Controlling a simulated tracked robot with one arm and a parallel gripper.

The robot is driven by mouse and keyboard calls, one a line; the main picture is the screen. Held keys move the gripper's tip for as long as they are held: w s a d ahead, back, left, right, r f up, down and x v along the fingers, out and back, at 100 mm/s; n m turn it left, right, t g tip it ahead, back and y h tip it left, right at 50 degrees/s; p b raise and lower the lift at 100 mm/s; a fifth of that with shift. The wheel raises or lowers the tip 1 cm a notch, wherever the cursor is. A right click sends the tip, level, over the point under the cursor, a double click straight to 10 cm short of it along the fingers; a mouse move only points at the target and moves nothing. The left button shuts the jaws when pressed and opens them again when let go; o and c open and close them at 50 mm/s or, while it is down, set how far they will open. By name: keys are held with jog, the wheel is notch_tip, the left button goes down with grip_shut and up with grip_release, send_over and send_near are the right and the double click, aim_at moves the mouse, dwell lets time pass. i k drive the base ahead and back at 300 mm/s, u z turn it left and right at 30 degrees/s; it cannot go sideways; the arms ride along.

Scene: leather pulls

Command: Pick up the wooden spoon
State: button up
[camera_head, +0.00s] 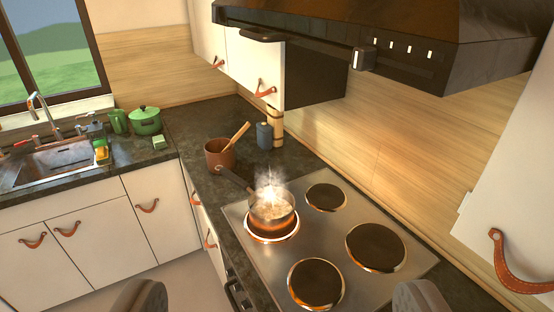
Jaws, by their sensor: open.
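The wooden spoon (238,135) leans out of a brown pot or crock (219,157) on the dark counter, left of the stove. Its handle points up and to the right; its lower end is hidden inside the crock. My gripper (281,300) shows as two dark fingertips at the bottom edge. They are wide apart with nothing between them, well in front of the spoon and apart from it.
A steaming saucepan (271,208) sits on a glowing burner of the stove (335,240), its handle reaching toward the crock. A blue canister (264,136) stands right of the spoon. The range hood (420,45) and cabinets overhang the counter. A sink (60,160) is at left.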

aim_at(244, 128)
jog(key=u, duration=1.7)
jog(key=i, duration=4.1)
jog(key=z, duration=1.3)
